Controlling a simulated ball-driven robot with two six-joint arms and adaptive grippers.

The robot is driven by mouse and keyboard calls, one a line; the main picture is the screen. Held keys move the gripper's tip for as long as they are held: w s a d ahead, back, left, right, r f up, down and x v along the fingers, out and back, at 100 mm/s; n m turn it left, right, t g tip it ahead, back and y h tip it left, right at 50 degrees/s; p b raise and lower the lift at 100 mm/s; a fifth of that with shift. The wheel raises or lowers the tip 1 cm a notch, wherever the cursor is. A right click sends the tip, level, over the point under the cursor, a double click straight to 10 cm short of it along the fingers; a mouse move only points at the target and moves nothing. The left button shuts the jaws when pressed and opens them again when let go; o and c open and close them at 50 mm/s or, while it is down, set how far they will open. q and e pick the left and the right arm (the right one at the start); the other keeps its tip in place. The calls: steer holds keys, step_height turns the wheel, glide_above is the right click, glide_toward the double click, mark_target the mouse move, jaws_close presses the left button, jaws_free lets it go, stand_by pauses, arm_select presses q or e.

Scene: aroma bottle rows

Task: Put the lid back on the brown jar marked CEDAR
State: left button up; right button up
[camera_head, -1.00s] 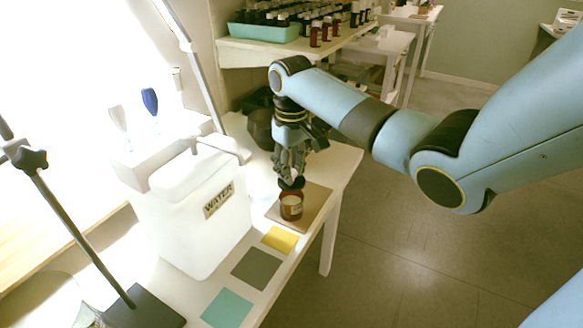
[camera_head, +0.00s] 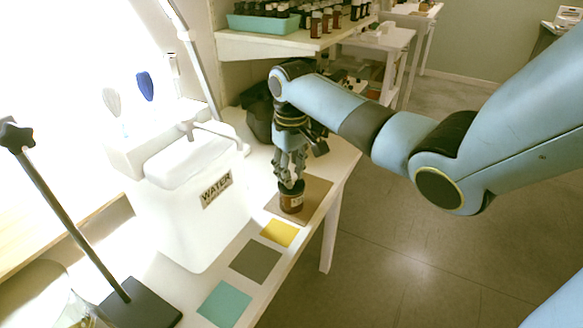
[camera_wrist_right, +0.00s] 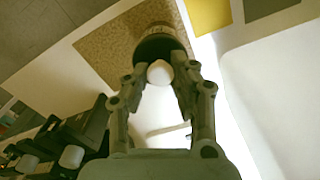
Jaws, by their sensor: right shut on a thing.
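The brown jar (camera_head: 291,203) stands upright on a tan mat (camera_head: 317,196) at the right side of the white table; its pale label is too small to read. My right gripper (camera_head: 291,180) points down over the jar and is shut on the dark lid (camera_head: 292,187). The lid is at the jar's mouth; I cannot tell whether it is fully seated. In the right wrist view, a round white knob (camera_wrist_right: 160,72) shows between the fingertips, with the dark lid (camera_wrist_right: 158,46) beyond it. My left gripper is out of view.
A white WATER tank (camera_head: 195,205) stands left of the jar. Yellow (camera_head: 280,233), grey (camera_head: 256,260) and teal (camera_head: 224,303) squares lie in front. A shelf (camera_head: 285,46) with a tray of bottles is behind. A black-based stand (camera_head: 140,306) is at the front left.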

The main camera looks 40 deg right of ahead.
steer(key=shift+p, duration=0.9)
stand_by(0.6)
steer(key=shift+f+p, duration=0.15)
steer(key=shift+p, duration=0.15)
stand_by(0.9)
steer(key=shift+p, duration=0.35)
stand_by(0.5)
steer(key=o, duration=1.5)
step_height(320, 180, up, 7)
steer(key=p, duration=0.8)
